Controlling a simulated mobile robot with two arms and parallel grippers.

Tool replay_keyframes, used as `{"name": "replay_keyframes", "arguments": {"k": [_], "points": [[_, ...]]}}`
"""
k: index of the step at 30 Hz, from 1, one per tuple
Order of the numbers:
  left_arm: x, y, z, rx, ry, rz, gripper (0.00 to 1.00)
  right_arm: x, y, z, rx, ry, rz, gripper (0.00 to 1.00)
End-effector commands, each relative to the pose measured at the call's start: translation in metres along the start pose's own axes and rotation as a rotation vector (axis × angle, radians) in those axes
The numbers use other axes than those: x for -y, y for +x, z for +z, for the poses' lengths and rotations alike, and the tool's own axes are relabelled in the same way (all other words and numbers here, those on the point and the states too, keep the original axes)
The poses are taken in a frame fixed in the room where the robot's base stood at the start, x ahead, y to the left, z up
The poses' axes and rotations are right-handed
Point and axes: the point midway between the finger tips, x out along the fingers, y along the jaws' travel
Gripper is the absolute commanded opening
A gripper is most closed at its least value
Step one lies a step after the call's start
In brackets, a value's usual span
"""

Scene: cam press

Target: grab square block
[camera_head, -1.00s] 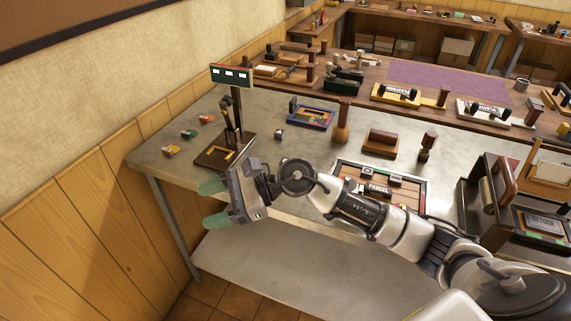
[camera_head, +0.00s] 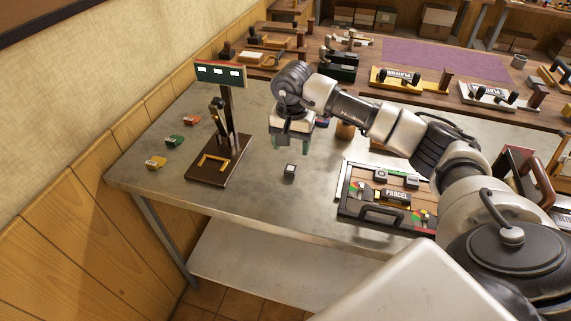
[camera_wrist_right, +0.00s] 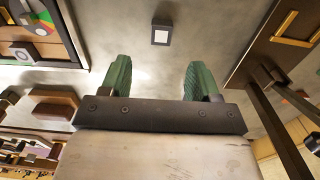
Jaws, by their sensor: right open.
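A small dark square block (camera_head: 290,171) with a pale top sits on the grey metal table, right of the press stand. It also shows in the right wrist view (camera_wrist_right: 160,34), top centre, beyond the fingertips and roughly in line with the gap between them. My right gripper (camera_head: 292,143) points down above the table, a little behind the block in the head view. Its two green fingers (camera_wrist_right: 159,74) are apart with nothing between them. My left gripper is not in view.
The press stand (camera_head: 218,168) with a display sign (camera_head: 220,74) stands left of the block. Small yellow, green and red blocks (camera_head: 174,141) lie farther left. A tray with a PARCEL stamp (camera_head: 385,211) lies to the right. The table around the block is clear.

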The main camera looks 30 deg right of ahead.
Motion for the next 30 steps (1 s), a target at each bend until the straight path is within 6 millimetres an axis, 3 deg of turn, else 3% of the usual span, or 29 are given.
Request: {"name": "replay_keyframes", "arguments": {"k": [3,7,10,18,27,30], "points": [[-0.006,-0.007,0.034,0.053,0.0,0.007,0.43,0.001,0.017,0.001,0.003,0.001,0.0,0.62],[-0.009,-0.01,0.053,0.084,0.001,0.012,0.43,0.001,0.026,0.0,0.001,0.001,-0.001,0.62],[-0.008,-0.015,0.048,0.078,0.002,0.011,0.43,0.002,0.034,0.001,0.004,0.001,-0.001,0.62],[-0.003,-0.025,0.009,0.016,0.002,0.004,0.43,0.004,0.072,-0.001,0.003,0.001,-0.002,0.62],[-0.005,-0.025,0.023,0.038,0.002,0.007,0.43,0.003,0.078,-0.001,0.001,0.001,-0.004,0.62],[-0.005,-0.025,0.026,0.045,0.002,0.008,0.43,0.003,0.078,-0.001,0.001,0.001,-0.004,0.46]]}}
